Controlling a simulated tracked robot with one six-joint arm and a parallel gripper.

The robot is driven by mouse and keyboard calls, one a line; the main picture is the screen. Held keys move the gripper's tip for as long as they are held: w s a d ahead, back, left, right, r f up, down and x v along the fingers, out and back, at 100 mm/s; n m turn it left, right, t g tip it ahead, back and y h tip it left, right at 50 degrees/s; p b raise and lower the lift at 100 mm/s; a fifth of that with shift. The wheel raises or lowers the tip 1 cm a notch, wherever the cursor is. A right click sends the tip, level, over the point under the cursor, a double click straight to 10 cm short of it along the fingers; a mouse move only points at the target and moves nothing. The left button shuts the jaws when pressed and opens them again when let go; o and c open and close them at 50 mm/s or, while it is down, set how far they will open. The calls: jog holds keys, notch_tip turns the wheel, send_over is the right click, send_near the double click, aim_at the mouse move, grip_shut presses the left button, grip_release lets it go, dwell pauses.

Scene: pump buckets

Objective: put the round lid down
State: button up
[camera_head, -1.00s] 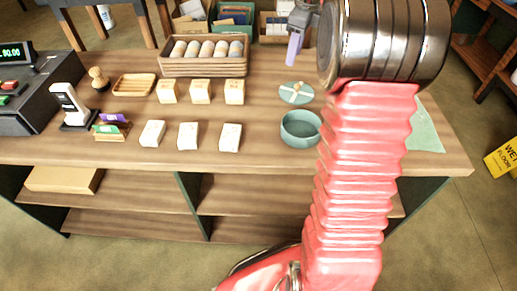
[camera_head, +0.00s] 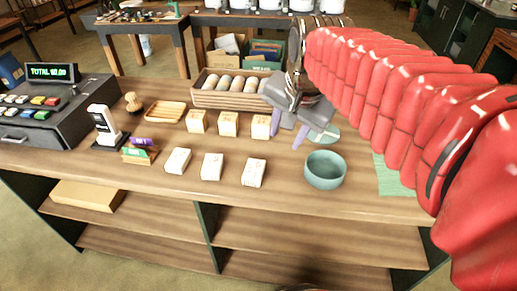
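The round lid (camera_head: 329,136) is teal and lies on the counter just behind the teal bowl (camera_head: 325,171). My gripper partly covers the lid's left side, and its knob is hard to make out. The bowl stands upright and uncovered. My gripper (camera_head: 287,132) hangs just left of the lid, with its two purple-tipped fingers apart and nothing seen between them. I cannot tell its exact height above the counter.
Orange-and-white boxes (camera_head: 228,124) and white boxes (camera_head: 212,167) stand left of the bowl. A wooden crate (camera_head: 235,99) of rolls is behind. A green cloth (camera_head: 390,177) lies right of the bowl, partly under my arm in view. The cash register (camera_head: 50,110) is far left.

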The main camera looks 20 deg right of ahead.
jog(key=s+a+f+n, duration=0.2)
jog(key=s+f+n, duration=0.1)
jog(key=s+n, duration=0.2)
jog(key=s+a+f+n+t, duration=0.1)
jog(key=s+a+f+n, duration=0.2)
jog(key=s, duration=0.3)
jog(key=shift+a+n, duration=0.25)
jog(key=shift+n, duration=0.65)
